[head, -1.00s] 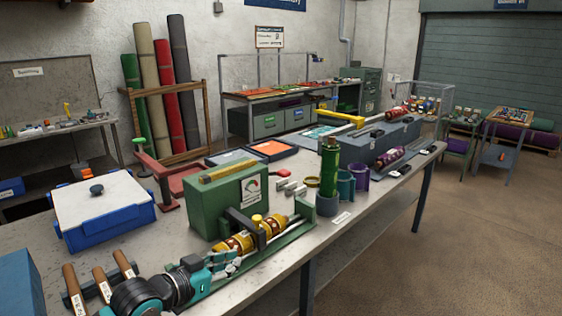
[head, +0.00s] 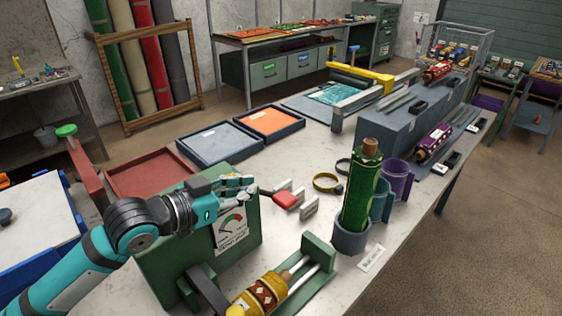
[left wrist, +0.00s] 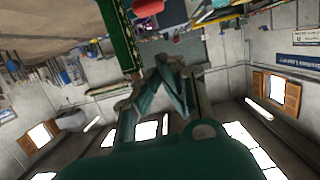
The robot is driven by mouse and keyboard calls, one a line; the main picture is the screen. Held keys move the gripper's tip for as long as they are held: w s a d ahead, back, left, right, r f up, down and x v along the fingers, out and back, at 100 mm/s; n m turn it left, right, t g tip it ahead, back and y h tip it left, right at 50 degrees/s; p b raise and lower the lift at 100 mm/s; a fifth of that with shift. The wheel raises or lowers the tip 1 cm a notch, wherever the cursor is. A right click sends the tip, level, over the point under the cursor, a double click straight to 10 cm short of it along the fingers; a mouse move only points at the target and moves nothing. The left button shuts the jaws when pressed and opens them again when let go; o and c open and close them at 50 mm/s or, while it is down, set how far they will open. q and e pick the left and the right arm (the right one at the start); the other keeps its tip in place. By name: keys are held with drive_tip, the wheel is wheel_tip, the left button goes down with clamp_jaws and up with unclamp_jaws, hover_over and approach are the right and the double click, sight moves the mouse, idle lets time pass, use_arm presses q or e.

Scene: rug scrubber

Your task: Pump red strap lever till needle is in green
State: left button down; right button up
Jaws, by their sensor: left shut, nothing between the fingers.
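The green box (head: 160,255) stands on the workbench with a white gauge (head: 232,228) on its face. The gauge has a coloured arc with green in it; the needle is too small to read surely. A red-ended lever (head: 286,200) sticks out beyond the box's far right side. My left gripper (head: 252,186) is shut and empty, above the box's top edge, with its fingertips just left of the red end. I cannot tell whether they touch. In the left wrist view the fingers (left wrist: 165,85) show, with a red piece (left wrist: 148,8) past them. My right gripper is out of view.
A gold patterned roll (head: 262,296) lies in a green cradle in front of the box. A green roll (head: 361,200) stands upright in a grey cup to the right. Red, grey and orange trays (head: 265,120) lie behind.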

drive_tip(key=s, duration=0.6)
use_arm(q)
drive_tip(key=p, duration=0.3)
hover_over(280, 201)
drive_tip(key=shift+f, duration=0.75)
wheel_tip(280, 201, down, 4)
drive_tip(key=shift+w+r+p, duration=0.1)
drive_tip(key=shift+r+p, duration=0.1)
drive_tip(key=shift+p, duration=0.15)
drive_tip(key=shift+f, duration=0.5)
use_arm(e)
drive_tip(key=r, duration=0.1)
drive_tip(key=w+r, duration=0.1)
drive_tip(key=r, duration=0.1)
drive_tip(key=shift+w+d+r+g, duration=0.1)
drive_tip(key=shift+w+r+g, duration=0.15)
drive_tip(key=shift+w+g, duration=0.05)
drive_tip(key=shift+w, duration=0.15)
